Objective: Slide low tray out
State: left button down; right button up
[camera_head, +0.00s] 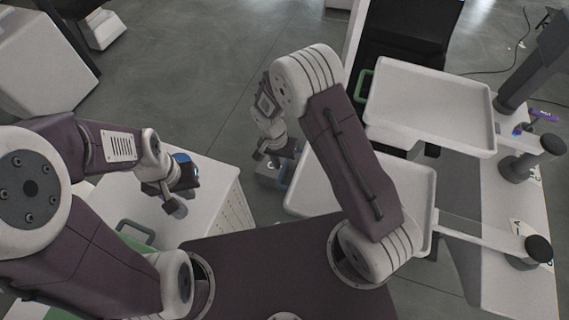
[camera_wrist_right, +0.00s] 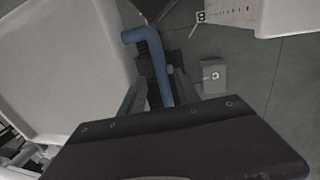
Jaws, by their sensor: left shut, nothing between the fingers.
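The low tray (camera_head: 420,180) is a white shallow tray on the right, below and nearer than a second white tray. My right arm hides its middle. Its blue handle (camera_head: 284,174) is on its left side, and the tray (camera_wrist_right: 60,65) and handle (camera_wrist_right: 146,35) also show in the right wrist view. My right gripper (camera_head: 272,168) is at this handle. In the right wrist view the handle runs between the fingers of the right gripper (camera_wrist_right: 160,80), but whether they clamp it is unclear. My left gripper (camera_head: 175,206) is shut and empty, above a white cabinet.
The upper white tray (camera_head: 435,105) has a green handle (camera_head: 362,86) at its left. Lift columns with dark knobs (camera_head: 539,249) stand at the right. The white cabinet (camera_head: 215,205) has a green handle (camera_head: 135,231).

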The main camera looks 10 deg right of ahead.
notch_tip(320, 180, up, 9)
jog(key=a+b, duration=0.1)
jog(key=b, duration=0.1)
jog(key=shift+w+a, duration=0.2)
jog(key=shift+w, duration=0.25)
jog(key=shift+f, duration=0.1)
